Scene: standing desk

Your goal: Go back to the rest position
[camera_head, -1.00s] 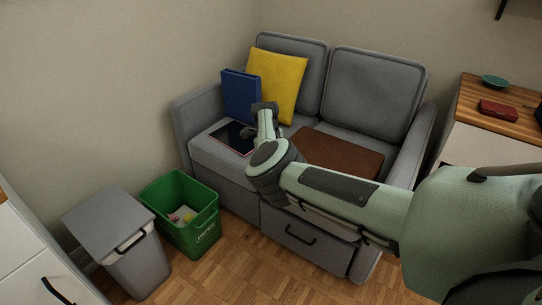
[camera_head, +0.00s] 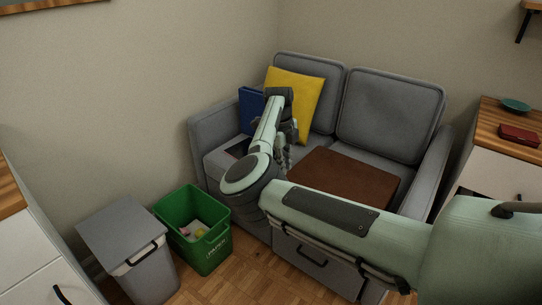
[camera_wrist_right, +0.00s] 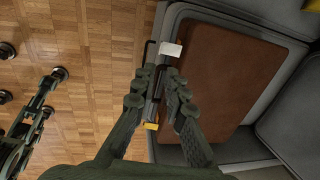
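My right arm reaches across the front of the grey sofa (camera_head: 390,115). My right gripper (camera_head: 290,155) hangs from the raised wrist over the sofa seat, partly hidden behind the forearm. In the right wrist view, its two fingers (camera_wrist_right: 161,88) point over the sofa's front edge, with a narrow gap between them. A dark strip with a white patch (camera_wrist_right: 170,49) and a yellow patch (camera_wrist_right: 151,126) shows around that gap. I cannot tell whether it is held or lies beyond the fingers.
A brown pad (camera_head: 345,177) lies on the seat beside a yellow cushion (camera_head: 309,92) and a blue box-like object (camera_head: 250,108). A green paper bin (camera_head: 208,254) and a grey lidded bin (camera_head: 125,235) stand left. A cabinet (camera_head: 505,165) stands right.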

